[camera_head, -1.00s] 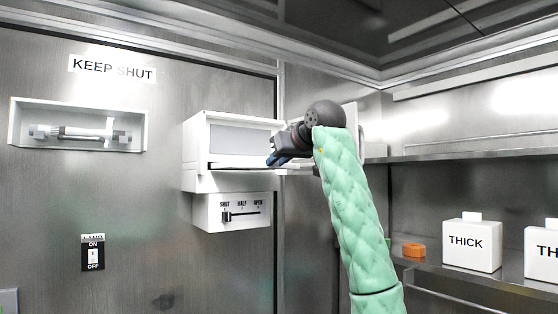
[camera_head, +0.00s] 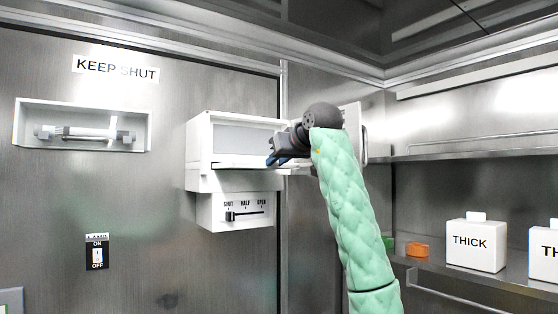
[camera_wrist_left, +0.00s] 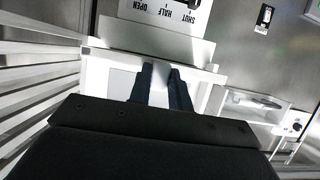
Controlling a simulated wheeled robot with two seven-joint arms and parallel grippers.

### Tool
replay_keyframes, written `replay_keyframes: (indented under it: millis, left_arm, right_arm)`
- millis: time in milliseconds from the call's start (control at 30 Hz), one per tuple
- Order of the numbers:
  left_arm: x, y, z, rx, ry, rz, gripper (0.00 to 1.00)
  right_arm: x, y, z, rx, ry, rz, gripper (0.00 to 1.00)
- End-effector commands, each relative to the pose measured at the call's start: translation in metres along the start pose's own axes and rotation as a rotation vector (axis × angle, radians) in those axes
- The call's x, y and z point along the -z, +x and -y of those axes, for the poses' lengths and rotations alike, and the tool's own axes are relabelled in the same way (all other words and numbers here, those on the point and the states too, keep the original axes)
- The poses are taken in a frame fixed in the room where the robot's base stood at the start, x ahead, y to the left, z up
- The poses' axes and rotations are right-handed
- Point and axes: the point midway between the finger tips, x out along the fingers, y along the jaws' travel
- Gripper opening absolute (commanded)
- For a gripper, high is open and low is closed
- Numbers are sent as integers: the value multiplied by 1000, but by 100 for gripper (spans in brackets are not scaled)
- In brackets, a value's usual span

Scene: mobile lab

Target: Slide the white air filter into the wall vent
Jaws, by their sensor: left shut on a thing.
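The wall vent (camera_head: 198,152) is a white box on the metal wall, with a grey recessed front and a dark slot along its lower part. My left gripper (camera_head: 274,155) is at the right part of the vent's front, hiding some of it. In the left wrist view my gripper's dark fingers (camera_wrist_left: 166,78) are close together over a white framed panel. I take this pale panel (camera_wrist_left: 121,84) to be the air filter held by the gripper. The grip point is not clear, and I cannot tell how far the filter sits in the slot. My right gripper is out of view.
A white SHUT/HALF/OPEN slider box (camera_head: 235,212) is below the vent. A recessed handle (camera_head: 85,134) and a switch (camera_head: 97,254) are to the left. A white panel (camera_head: 352,120) stands behind my arm. A shelf at right holds a THICK box (camera_head: 474,243) and an orange item (camera_head: 417,250).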

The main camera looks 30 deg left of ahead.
Motion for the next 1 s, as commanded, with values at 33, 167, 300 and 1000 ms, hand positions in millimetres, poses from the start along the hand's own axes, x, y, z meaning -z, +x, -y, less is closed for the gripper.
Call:
replay_keyframes:
  millis: [33,167,300,1000]
  left_arm:
    - [1,1,0,0,0,0,0]
    - [2,3,0,0,0,0,0]
    - [3,6,0,0,-1,0,0]
    - [8,19,0,1,-1,-1,0]
  right_arm:
    - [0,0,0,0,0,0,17]
    - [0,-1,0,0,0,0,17]
    - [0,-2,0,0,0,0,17]
    - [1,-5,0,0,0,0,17]
